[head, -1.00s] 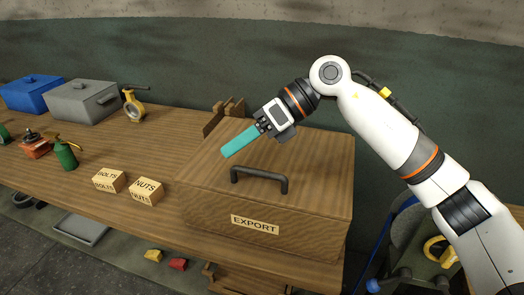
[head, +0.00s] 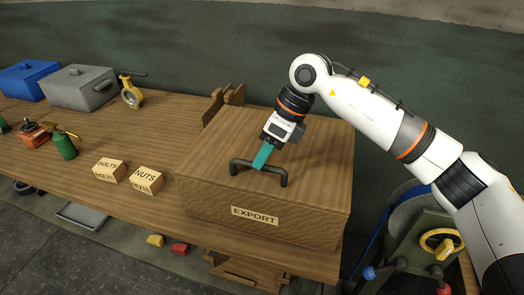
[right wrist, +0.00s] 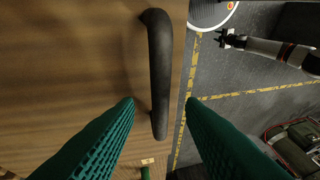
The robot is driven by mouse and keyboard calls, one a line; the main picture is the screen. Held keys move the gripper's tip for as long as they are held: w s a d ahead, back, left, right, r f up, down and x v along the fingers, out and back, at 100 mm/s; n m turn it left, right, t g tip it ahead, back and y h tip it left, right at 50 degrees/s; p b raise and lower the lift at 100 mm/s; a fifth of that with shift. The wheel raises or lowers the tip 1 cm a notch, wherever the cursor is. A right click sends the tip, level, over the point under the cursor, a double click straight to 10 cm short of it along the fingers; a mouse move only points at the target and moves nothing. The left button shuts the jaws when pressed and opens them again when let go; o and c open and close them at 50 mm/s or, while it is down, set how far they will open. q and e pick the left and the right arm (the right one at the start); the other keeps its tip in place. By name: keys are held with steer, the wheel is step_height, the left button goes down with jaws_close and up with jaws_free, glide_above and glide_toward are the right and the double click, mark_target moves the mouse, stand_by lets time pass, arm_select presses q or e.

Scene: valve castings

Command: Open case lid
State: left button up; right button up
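The wooden export case (head: 310,205) stands on the bench with its lid (head: 318,145) down. A dark bar handle (head: 240,165) is on the lid; it also shows in the right wrist view (right wrist: 160,70). My right gripper (head: 261,164) points down at the handle, its teal fingers partly hiding the bar in the head view. In the right wrist view its fingers (right wrist: 160,101) are apart, with the bar between them in the picture; I see no contact. A white arm with a dark end (right wrist: 226,38), seemingly my left gripper, is small in the right wrist view; its fingers are unclear.
Boxes marked bolts (head: 109,170) and nuts (head: 146,180) sit left of the case. A wooden bracket (head: 225,98) stands behind the case.

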steer(key=shift+s+a+f, duration=0.1)
steer(key=shift+a+f, duration=0.2)
steer(key=shift+f, duration=0.35)
jaws_close()
